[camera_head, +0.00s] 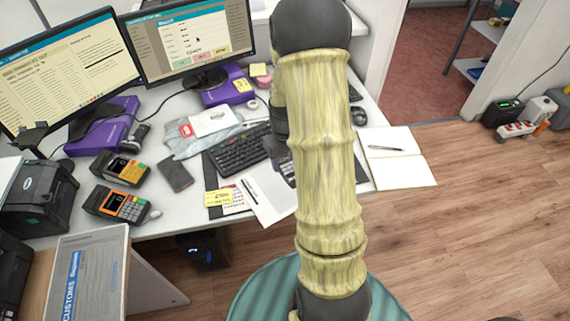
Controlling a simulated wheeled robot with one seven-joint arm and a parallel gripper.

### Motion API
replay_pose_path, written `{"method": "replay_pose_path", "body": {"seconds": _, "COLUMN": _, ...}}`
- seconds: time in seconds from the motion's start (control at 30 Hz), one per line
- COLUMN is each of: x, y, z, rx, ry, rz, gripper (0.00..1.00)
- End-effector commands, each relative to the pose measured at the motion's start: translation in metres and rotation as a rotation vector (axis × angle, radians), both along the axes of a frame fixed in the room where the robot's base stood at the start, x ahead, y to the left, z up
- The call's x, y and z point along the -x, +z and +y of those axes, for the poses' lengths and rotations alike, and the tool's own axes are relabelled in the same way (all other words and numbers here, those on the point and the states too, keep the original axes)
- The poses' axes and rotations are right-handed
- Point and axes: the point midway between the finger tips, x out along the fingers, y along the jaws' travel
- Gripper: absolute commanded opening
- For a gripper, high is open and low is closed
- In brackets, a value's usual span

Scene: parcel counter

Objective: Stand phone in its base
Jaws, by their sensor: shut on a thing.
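My gripper is not in view; my own arm in its pale yellow sleeve crosses the middle of the picture and hides what lies behind it. No phone handset can be made out for certain. A dark device with keys (286,172) shows partly at the left edge of my arm, on the desk; I cannot tell whether it is the phone base. A flat dark item (175,174) lies on the desk left of the keyboard; I cannot tell what it is.
The white desk (180,218) holds two monitors (185,45), a keyboard (238,150), two card terminals (117,204), papers and a black printer (40,197). An open notebook (405,172) with a pen lies at the right.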

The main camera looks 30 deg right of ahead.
Motion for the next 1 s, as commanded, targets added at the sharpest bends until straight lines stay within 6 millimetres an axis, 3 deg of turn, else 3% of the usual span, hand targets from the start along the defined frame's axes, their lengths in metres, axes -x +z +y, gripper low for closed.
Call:
{"method": "replay_pose_path", "body": {"seconds": 0.43, "x": -0.001, "y": 0.0, "z": 0.0, "rx": 0.0, "ry": 0.0, "rz": -0.001, "gripper": 0.15}}
{"method": "replay_pose_path", "body": {"seconds": 0.57, "x": -0.007, "y": -0.004, "z": 0.01, "rx": 0.0, "ry": 0.004, "rz": -0.001, "gripper": 0.15}}
{"method": "replay_pose_path", "body": {"seconds": 0.67, "x": -0.019, "y": -0.013, "z": 0.031, "rx": -0.001, "ry": 0.011, "rz": 0.0, "gripper": 0.15}}
{"method": "replay_pose_path", "body": {"seconds": 0.9, "x": -0.051, "y": -0.044, "z": 0.107, "rx": 0.0, "ry": 0.018, "rz": 0.001, "gripper": 0.15}}
{"method": "replay_pose_path", "body": {"seconds": 1.0, "x": -0.057, "y": -0.052, "z": 0.128, "rx": 0.001, "ry": 0.017, "rz": -0.001, "gripper": 0.15}}
